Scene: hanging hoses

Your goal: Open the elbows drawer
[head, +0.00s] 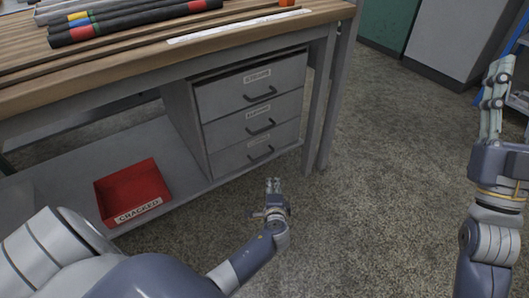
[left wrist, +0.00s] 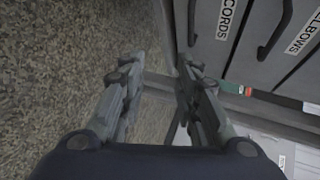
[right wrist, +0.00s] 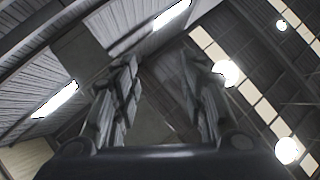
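The elbows drawer (head: 236,126) is the middle of three grey drawers under the workbench and is shut, with a dark bar handle (head: 260,129). Its small label is blurred in the head view. In the left wrist view the picture is turned, and a label ending in "LBOWS" (left wrist: 304,27) shows at the upper right with the elbows handle (left wrist: 273,32) beside it. My left gripper (head: 273,184) is open and empty, low in front of the drawers and apart from them. My right gripper (head: 497,72) is open and empty, raised at the far right.
The drawer with a label ending in "CORDS" (left wrist: 228,17) is the bottom one, also shut. The top drawer (head: 220,99) is shut. A red bin (head: 118,190) marked "CRACKED" sits on the lower shelf. Hoses (head: 135,22) lie on the bench top (head: 300,18). The floor right of the drawers is clear.

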